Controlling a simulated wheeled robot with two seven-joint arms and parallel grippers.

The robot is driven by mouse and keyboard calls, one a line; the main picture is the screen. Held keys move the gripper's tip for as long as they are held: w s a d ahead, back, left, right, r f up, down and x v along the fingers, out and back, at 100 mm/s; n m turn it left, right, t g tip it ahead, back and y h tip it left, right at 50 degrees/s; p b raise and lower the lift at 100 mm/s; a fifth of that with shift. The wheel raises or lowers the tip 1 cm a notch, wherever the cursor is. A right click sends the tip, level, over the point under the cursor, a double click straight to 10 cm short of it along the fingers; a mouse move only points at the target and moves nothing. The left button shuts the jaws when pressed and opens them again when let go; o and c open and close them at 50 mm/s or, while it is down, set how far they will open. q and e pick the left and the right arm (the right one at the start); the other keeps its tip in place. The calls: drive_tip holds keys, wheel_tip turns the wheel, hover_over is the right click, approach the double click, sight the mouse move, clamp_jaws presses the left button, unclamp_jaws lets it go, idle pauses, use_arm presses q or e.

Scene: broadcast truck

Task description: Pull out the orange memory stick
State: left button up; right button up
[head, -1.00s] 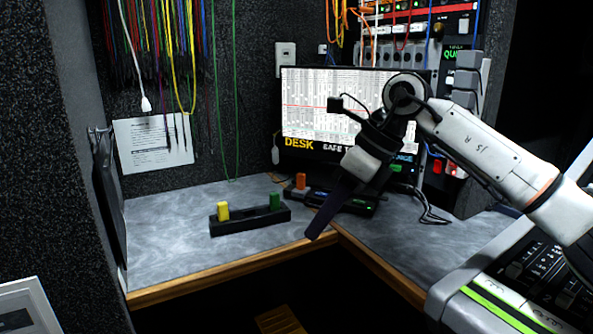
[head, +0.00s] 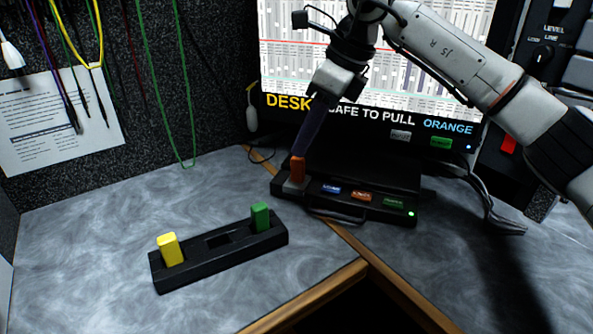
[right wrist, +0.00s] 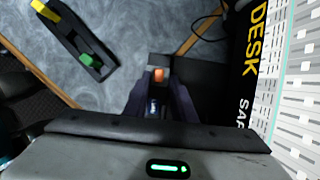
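The orange memory stick (head: 298,170) stands upright in the left end of a black dock (head: 345,203) below the screen. My right gripper (head: 302,154) points down at it, its fingertips at the stick's upper part. In the right wrist view the orange stick (right wrist: 159,75) shows between the two dark fingers (right wrist: 159,84), which are apart; contact is not clear. A black holder (head: 220,255) on the desk has a yellow stick (head: 170,249), an empty middle slot and a green stick (head: 260,217). My left gripper is not in view.
The screen (head: 380,60) behind reads "DESK SAFE TO PULL ORANGE". Its lower edge carries a green piece (head: 441,142). Cables (head: 488,200) lie right of the dock. Wires hang at the left wall. The desk left of the holder is clear.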

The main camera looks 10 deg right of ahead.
sight(298, 161)
drive_tip(key=x, duration=0.2)
drive_tip(key=b+x, duration=0.1)
drive_tip(key=x, duration=0.1)
drive_tip(key=b+x, duration=0.1)
drive_tip(key=x, duration=0.1)
drive_tip(key=shift+s+d+f, duration=0.15)
drive_tip(key=shift+s, duration=0.1)
clamp_jaws()
